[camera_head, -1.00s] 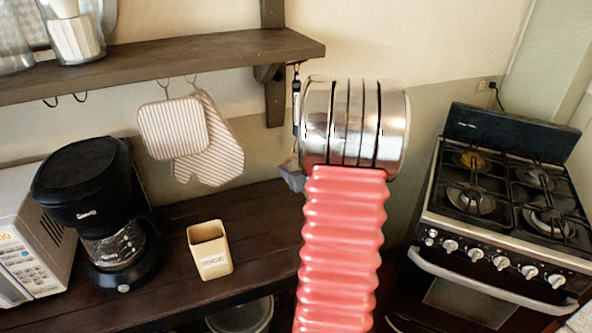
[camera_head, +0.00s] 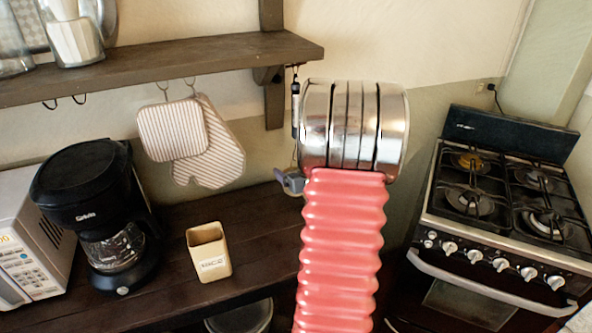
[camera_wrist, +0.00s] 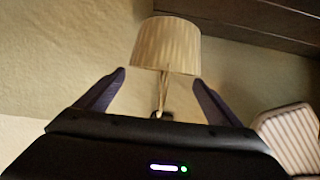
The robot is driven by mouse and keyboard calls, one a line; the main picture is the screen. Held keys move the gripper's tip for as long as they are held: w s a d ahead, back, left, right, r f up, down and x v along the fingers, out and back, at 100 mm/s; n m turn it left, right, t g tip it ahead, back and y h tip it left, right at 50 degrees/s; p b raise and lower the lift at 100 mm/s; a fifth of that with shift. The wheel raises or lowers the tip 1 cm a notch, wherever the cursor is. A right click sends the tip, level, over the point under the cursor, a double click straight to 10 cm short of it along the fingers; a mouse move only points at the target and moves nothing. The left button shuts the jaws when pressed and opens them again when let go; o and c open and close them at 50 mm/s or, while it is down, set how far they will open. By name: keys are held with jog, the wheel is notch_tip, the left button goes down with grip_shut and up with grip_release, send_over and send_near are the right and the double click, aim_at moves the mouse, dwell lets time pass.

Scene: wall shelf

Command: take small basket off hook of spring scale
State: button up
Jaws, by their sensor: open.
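The spring scale (camera_head: 295,108) hangs upright from the end of the wall shelf, left of my arm's metal cuff. The small basket (camera_wrist: 167,44), beige and pleated, shows in the wrist view, which appears upside down. Its thin handle (camera_wrist: 163,92) narrows to the dark scale hook (camera_wrist: 161,114), so it still hangs there. My gripper (camera_wrist: 159,79) is open, one finger on each side of the handle near the basket's rim; contact cannot be told. In the head view only a grey part of the gripper (camera_head: 291,182) shows below the scale; the basket is hidden behind my arm.
Two striped pot holders (camera_head: 172,130) hang under the shelf (camera_head: 160,68), left of the scale. A coffee maker (camera_head: 95,210), microwave (camera_head: 30,235) and beige cup (camera_head: 209,252) stand on the dark worktop (camera_head: 165,295). A stove (camera_head: 500,220) stands to the right.

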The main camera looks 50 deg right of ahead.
jog(key=v, duration=1.3)
jog(key=shift+s+a, duration=0.2)
jog(key=shift+s, duration=0.15)
jog(key=shift+w+r, duration=0.1)
dwell(0.4)
jog(key=w+a+r+n+g, duration=0.1)
jog(key=w+a+r+g, duration=0.15)
jog(key=a, duration=0.55)
jog(key=w+a+r+n+g, duration=0.1)
jog(key=w+a+r, duration=0.3)
jog(key=a, duration=0.5)
jog(key=s+a+n+g+y, duration=0.1)
jog(key=s+a, duration=0.4)
jog(key=a, duration=0.8)
jog(key=s+a+n+g+y, duration=0.2)
jog(key=s+a+y, duration=0.3)
jog(key=a, duration=0.9)
jog(key=shift+f+n+y, duration=0.35)
jog(key=shift+n+y, duration=0.25)
